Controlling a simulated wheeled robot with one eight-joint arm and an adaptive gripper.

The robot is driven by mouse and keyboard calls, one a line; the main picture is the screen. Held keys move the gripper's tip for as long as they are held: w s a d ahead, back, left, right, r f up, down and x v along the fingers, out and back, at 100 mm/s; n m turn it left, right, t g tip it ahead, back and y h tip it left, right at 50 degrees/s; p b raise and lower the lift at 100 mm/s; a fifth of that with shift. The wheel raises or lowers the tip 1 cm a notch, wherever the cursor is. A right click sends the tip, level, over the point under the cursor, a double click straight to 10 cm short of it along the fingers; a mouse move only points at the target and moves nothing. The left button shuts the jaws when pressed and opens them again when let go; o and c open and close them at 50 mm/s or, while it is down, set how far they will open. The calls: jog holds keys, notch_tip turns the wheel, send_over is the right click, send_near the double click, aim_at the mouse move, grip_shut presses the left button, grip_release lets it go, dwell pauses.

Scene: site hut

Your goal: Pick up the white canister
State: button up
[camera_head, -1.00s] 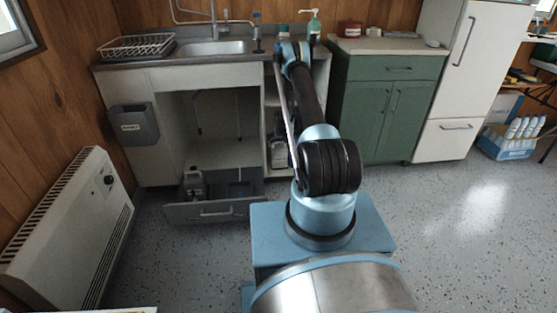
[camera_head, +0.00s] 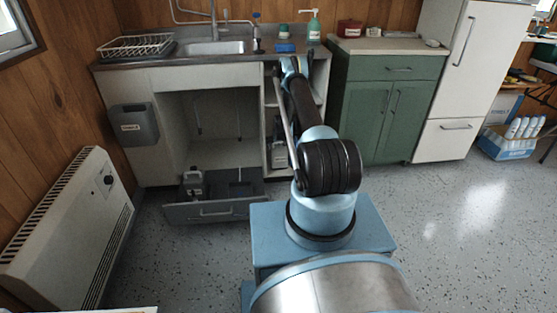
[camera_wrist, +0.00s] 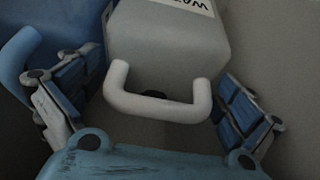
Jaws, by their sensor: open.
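In the wrist view a white canister (camera_wrist: 170,42) fills the upper middle, with a thick white loop handle (camera_wrist: 157,108) facing me. A dark-lettered label shows partly at the top edge. My gripper (camera_wrist: 158,95) is open, with one blue-padded finger on each side of the handle. I see no finger pressing on the handle. In the head view a pale canister (camera_head: 280,154) shows on a low shelf of the open cabinet bay, partly behind my arm. My gripper is hidden there behind my arm.
A blue container (camera_wrist: 60,38) stands close beside the left finger. An open drawer (camera_head: 215,211) holding a grey canister (camera_head: 193,184) juts out at the left.

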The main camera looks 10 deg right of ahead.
jog(key=shift+r, duration=0.1)
jog(key=c, duration=1.8)
